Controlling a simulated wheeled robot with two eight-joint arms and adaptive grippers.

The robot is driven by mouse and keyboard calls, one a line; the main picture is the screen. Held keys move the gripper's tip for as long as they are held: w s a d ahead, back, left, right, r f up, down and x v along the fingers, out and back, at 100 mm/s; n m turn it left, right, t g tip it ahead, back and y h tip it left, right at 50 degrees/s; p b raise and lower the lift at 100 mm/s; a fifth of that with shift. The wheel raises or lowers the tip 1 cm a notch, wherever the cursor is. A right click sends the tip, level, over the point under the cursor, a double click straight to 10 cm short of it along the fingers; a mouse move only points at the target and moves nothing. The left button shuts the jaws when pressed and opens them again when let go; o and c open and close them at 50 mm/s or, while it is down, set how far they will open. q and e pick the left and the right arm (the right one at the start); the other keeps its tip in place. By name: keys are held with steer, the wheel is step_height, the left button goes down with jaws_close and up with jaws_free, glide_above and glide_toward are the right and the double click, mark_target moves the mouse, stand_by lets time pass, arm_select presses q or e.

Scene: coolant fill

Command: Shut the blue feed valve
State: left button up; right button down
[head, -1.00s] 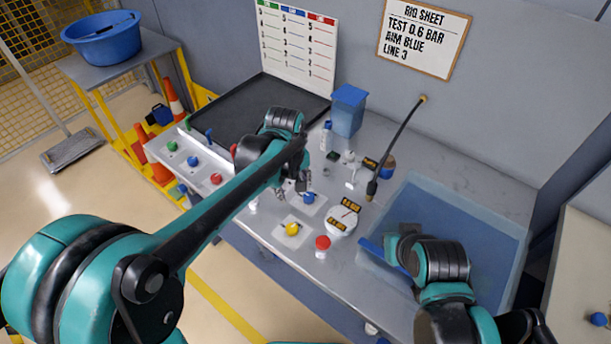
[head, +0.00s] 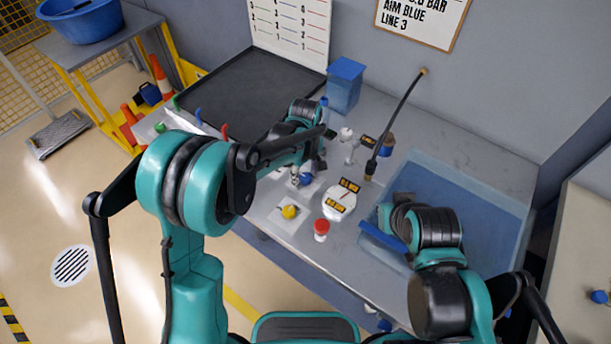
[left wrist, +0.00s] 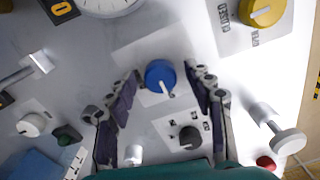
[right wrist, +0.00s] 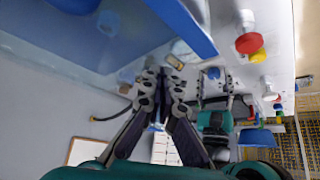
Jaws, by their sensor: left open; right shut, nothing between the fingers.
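The blue valve knob (left wrist: 160,75) sits on a pale plate, with a white pointer mark at its lower edge. In the head view the blue knob (head: 306,181) is partly covered by my left gripper (head: 300,170). In the left wrist view my left gripper (left wrist: 165,73) is open, one finger on each side of the knob, with visible gaps; whether it touches is not shown. My right gripper (right wrist: 164,78) is shut and empty; in the head view its fingers are hard to make out near the blue bin.
A small black knob (left wrist: 189,136) is near the left fingers. A translucent blue bin (head: 470,205) fills the bench's right side.

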arm_select(q)
steer(key=c, duration=1.2)
steer(key=shift+o, duration=0.2)
steer(key=shift+m, duration=0.3)
steer(key=m, duration=0.3)
steer(key=shift+m, duration=0.3)
steer(key=m, duration=1.3)
steer(key=shift+m, duration=0.3)
